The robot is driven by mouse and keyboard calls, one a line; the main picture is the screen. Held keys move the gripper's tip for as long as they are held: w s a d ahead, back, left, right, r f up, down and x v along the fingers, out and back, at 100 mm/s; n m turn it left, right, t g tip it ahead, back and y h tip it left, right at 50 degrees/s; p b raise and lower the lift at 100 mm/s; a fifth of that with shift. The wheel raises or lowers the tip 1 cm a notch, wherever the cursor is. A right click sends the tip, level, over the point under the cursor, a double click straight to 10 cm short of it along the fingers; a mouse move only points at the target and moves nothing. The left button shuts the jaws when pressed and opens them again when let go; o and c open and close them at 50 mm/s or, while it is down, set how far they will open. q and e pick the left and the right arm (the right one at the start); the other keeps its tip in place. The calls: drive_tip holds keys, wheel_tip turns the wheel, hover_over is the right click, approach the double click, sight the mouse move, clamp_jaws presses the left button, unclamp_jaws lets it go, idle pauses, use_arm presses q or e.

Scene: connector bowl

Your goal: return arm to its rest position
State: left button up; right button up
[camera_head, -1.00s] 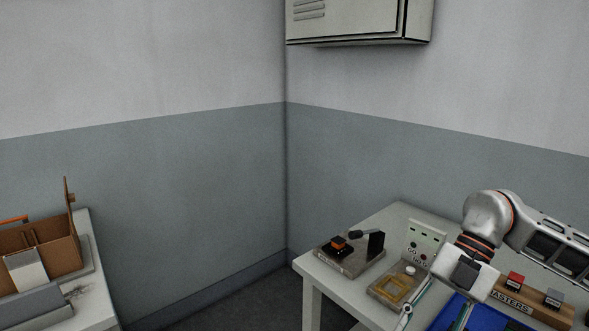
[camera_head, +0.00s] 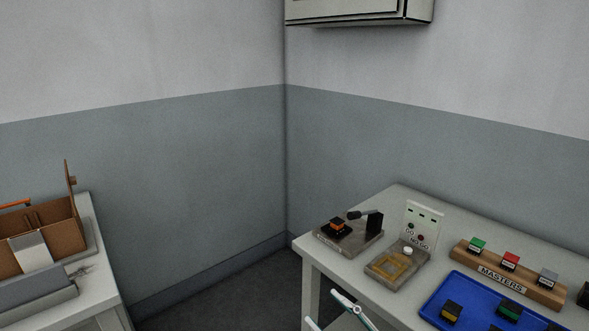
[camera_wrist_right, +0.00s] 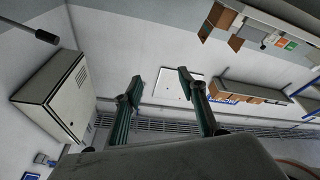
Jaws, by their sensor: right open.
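My right gripper (camera_head: 350,310) shows only in part at the bottom edge of the head view, in front of the right table's (camera_head: 322,264) near edge. Its fingers are pale with teal parts. In the right wrist view, the two teal fingers of this gripper (camera_wrist_right: 160,84) stand well apart, with nothing between them. That view looks across the room at walls and shelves. Most of the right arm is out of the head view. My left gripper is in neither view.
The right table holds a lever fixture (camera_head: 349,237), a gauge block (camera_head: 398,264), a GO/NO GO panel (camera_head: 424,222), a MASTERS rack (camera_head: 507,275) and a blue tray (camera_head: 470,285) with connectors. A left table (camera_head: 90,235) carries a cardboard box (camera_head: 62,238). Floor (camera_head: 225,290) shows between the tables.

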drive_tip(key=s+d+f+m+h, duration=0.2)
drive_tip(key=d+f+m+h, duration=0.25)
drive_tip(key=f, duration=0.35)
drive_tip(key=s+d+f+m+h, duration=0.25)
drive_tip(key=d+f+h, duration=0.2)
drive_tip(key=f, duration=0.45)
drive_tip(key=s+d+f+m+g+h, duration=0.3)
drive_tip(key=s+d+f+g, duration=0.1)
drive_tip(key=s+f, duration=0.7)
drive_tip(key=shift+d+f+h, duration=0.15)
drive_tip(key=shift+f+h, duration=0.25)
drive_tip(key=shift+f, duration=0.25)
